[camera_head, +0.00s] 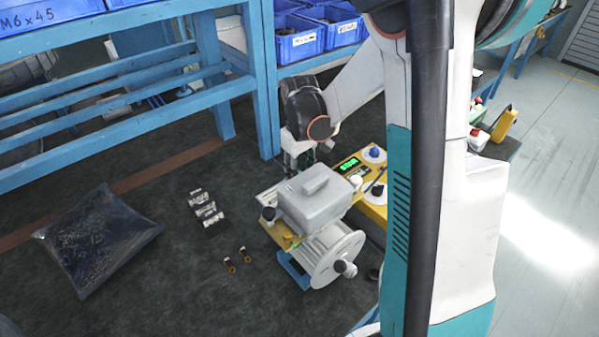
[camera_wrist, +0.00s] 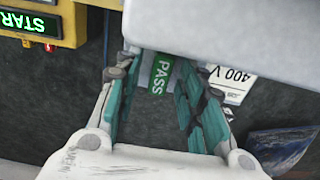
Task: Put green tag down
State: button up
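The green tag (camera_wrist: 160,74), marked PASS, shows in the wrist view between and beyond my finger pads. Its far end meets the edge of a pale grey body. My gripper (camera_wrist: 156,88) is open, with one teal-padded finger on either side of the tag and gaps visible beside it. I cannot tell what the tag rests on. In the head view my gripper (camera_head: 301,158) points down behind the blower's grey box (camera_head: 316,198), and its fingertips and the tag are hidden there. A white plate marked 400 V (camera_wrist: 232,84) lies right of the fingers in the wrist view.
A yellow tester (camera_head: 372,205) with a lit green display stands close behind the blower. Several small metal clamps (camera_head: 207,208), two small brass-coloured parts (camera_head: 237,260) and a bag of dark parts (camera_head: 98,240) lie on the dark mat.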

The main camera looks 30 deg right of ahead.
notch_tip(320, 180, up, 12)
jog(key=p, duration=0.2)
jog(key=shift+f+p, duration=0.25)
jog(key=shift+p, duration=0.05)
jog(key=shift+s, duration=0.1)
